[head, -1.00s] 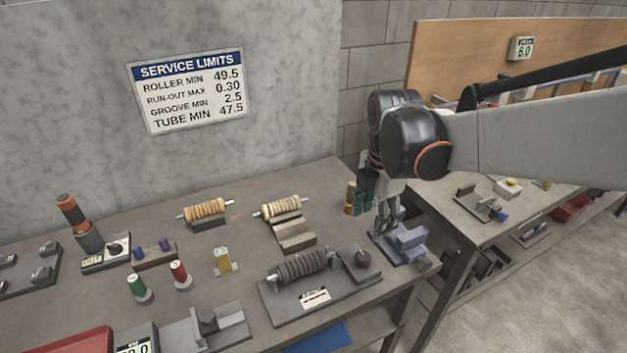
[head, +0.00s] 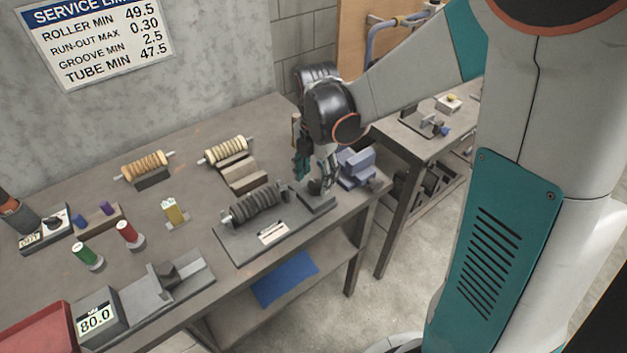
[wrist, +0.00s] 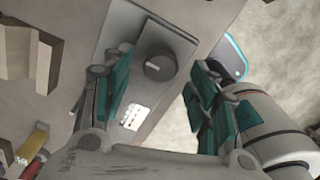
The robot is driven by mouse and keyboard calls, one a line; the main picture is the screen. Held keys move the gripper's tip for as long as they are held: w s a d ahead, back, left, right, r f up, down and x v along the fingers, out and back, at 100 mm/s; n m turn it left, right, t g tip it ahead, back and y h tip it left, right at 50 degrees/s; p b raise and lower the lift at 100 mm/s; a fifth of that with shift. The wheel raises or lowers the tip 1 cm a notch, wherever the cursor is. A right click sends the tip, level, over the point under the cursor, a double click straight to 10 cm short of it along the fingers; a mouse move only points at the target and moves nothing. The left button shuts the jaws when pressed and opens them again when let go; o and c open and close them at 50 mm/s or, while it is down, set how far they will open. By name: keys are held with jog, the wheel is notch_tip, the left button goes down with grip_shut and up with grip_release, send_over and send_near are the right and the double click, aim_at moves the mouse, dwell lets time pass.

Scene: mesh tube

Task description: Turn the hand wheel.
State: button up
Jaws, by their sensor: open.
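The hand wheel appears to be the dark round knob (head: 316,187) at the right end of a grey fixture (head: 232,243) that carries a dark ribbed roller (head: 254,205). In the wrist view the knob (wrist: 158,66) shows between my spread fingers, on the grey plate. My gripper (head: 318,172) points down just over the knob in the head view and partly covers it. It also shows in the wrist view (wrist: 162,68), open and empty. I see no clear contact with the knob; the height gap is hard to tell.
A blue vise (head: 358,168) stands close to the right of my gripper. Wooden blocks (head: 243,175) and a tan roller (head: 225,150) lie behind the fixture. A red spool (head: 129,236) and a yellow block (head: 173,210) stand to the left. The bench's front edge is near the fixture.

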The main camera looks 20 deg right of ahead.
jog(key=shift+f, duration=0.95)
jog(key=c, duration=1.1)
jog(key=shift+o, duration=0.2)
jog(key=shift+m, duration=0.4)
